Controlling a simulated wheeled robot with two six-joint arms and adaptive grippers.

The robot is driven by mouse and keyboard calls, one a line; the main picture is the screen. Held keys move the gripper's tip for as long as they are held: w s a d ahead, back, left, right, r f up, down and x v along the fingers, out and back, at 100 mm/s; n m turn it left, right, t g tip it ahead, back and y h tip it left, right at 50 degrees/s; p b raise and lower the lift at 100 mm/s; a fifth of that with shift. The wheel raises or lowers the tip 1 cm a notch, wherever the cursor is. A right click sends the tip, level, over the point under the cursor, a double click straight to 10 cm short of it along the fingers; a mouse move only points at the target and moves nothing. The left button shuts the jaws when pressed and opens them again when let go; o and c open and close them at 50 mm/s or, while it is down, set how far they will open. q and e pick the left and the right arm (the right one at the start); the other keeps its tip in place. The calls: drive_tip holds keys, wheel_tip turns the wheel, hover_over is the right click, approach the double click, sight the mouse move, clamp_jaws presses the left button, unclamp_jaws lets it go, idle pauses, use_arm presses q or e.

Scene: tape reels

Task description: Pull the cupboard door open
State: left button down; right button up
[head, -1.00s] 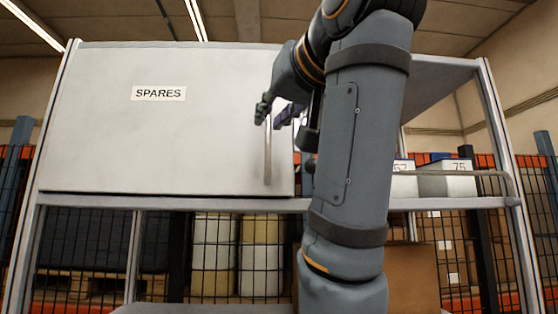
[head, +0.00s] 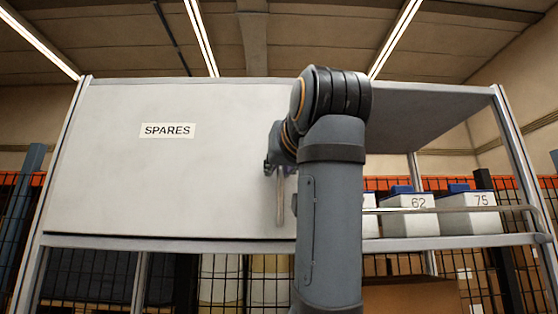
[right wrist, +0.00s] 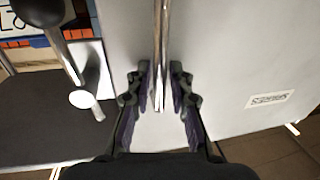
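The pale grey cupboard door (head: 150,185) bears a SPARES label (head: 167,130) and looks closed in the head view. Its vertical bar handle (head: 280,200) is near the door's right edge. My right gripper (head: 274,160) is at the upper part of the handle, partly hidden by my own arm. In the right wrist view, the handle (right wrist: 160,45) runs between the two fingers of my right gripper (right wrist: 164,88), which stand apart with gaps on both sides. The door's label also shows there (right wrist: 270,99). My left gripper is not in view.
Right of the door is an open shelf with grey bins numbered 62 (head: 408,215) and 75 (head: 470,215). A metal rail (head: 450,210) runs along its front. A cardboard box (head: 410,295) is below. My right arm hides the door's right edge.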

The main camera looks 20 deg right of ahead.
drive_tip(key=shift+s, duration=0.1)
clamp_jaws()
idle(0.5)
